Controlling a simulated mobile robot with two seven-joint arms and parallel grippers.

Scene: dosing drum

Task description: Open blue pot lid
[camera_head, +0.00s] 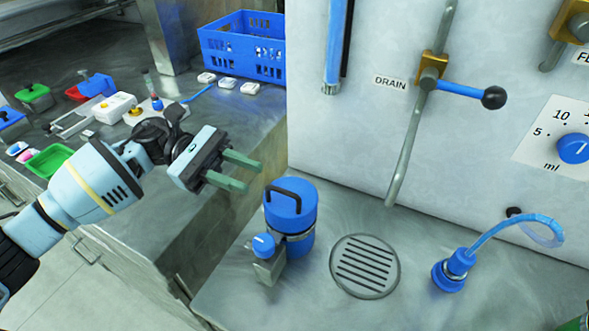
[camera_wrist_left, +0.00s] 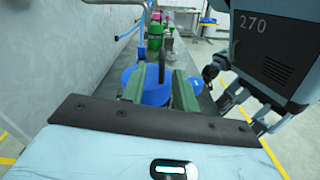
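The blue pot (camera_head: 300,241) stands on the metal bench left of the round drain grate. Its blue lid (camera_head: 284,204) with a black arched handle (camera_head: 290,187) sits on top, closed. My left gripper (camera_head: 253,177) is open and empty, up and to the left of the lid, apart from it. In the left wrist view the blue lid (camera_wrist_left: 152,92) and its upright dark handle (camera_wrist_left: 162,68) show ahead, with the handle appearing between the two green fingers (camera_wrist_left: 161,82).
A small metal block with a blue cap (camera_head: 264,245) stands close at the pot's front left. The drain grate (camera_head: 365,266) lies to the right, then a blue fitting with a hose (camera_head: 453,270). The wall panel with the drain pipe (camera_head: 410,130) rises behind. A blue crate (camera_head: 243,45) stands farther back.

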